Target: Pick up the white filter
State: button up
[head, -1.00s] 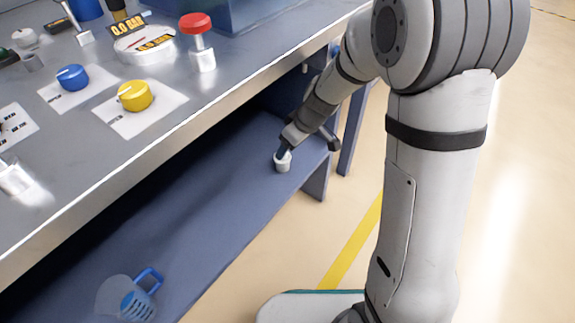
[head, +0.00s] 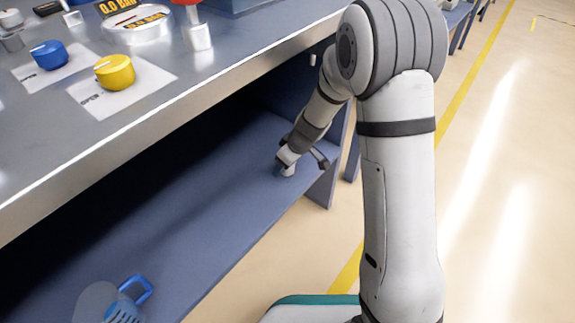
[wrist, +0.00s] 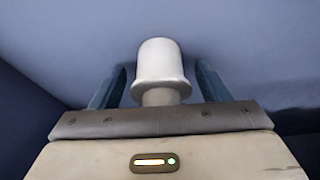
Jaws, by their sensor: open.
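The white filter (wrist: 160,62) is a small white cylinder with a wider flange at its lower end in the wrist view. It is on the blue lower shelf (head: 190,220). In the head view only a bit of the white filter (head: 288,171) shows under my gripper (head: 286,163). In the wrist view the two blue fingers of my gripper (wrist: 158,84) are open, one on each side of the filter, with a gap to each. The near end of the filter is partly hidden behind the gripper's grey front edge.
A clear jug with a blue handle (head: 137,291) stands on the shelf at the lower left. The grey worktop (head: 150,115) overhangs the shelf and carries a blue knob (head: 50,54) and a yellow knob (head: 114,72). A shelf side panel (head: 324,186) is close right of my gripper.

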jog(key=c, duration=0.9)
jog(key=shift+r, duration=0.15)
jog(key=shift+c, duration=0.2)
